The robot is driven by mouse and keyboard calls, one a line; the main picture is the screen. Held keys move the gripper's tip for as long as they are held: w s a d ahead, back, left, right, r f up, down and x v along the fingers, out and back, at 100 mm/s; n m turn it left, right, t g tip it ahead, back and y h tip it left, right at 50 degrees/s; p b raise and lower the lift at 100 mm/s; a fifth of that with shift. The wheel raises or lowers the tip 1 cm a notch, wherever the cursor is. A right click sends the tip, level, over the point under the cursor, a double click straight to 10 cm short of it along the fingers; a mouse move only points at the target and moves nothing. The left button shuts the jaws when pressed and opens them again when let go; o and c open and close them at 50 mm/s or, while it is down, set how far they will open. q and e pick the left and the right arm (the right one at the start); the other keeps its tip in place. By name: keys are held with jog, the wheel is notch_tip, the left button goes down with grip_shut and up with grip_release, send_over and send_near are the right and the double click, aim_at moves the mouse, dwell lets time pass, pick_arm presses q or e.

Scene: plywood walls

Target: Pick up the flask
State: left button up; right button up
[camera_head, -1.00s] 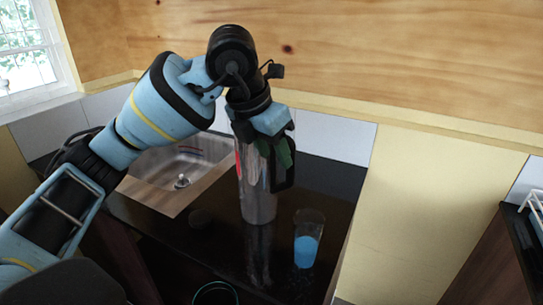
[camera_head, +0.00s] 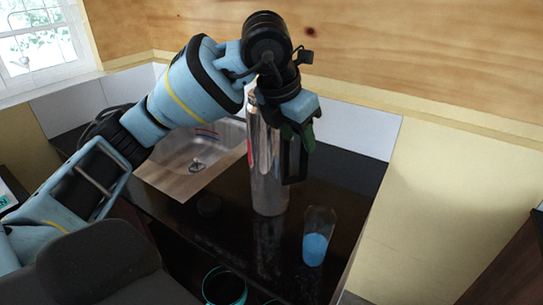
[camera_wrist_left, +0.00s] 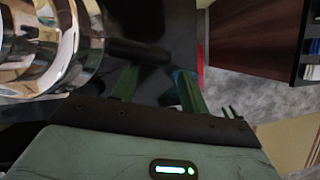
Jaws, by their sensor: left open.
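The flask is a tall, shiny silver cylinder (camera_head: 268,180) standing upright on the black counter, with a dark handle (camera_head: 293,165) on its right side. My left gripper (camera_head: 299,133) is at the upper part of the flask, on its handle side. In the left wrist view the flask (camera_wrist_left: 62,40) fills the left, and a dark bar, seemingly its handle, reaches toward the two green fingers (camera_wrist_left: 157,88). The fingers are apart; I cannot tell whether the handle lies between them. The gripper hides part of the flask's upper right. My right gripper is not in view.
A clear glass with blue liquid (camera_head: 316,242) stands right of the flask, near the counter's right edge. A teal-rimmed dark cup (camera_head: 225,288) is at the bottom. A steel sink (camera_head: 205,150) lies behind left. A plywood wall (camera_head: 420,60) is behind.

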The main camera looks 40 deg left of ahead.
aim_at(302, 148)
pick_arm(q)
jog(key=x, duration=0.5)
jog(key=shift+s, duration=0.1)
jog(key=shift+c, duration=0.4)
grip_shut()
dwell(0.8)
jog(key=shift+r, duration=0.15)
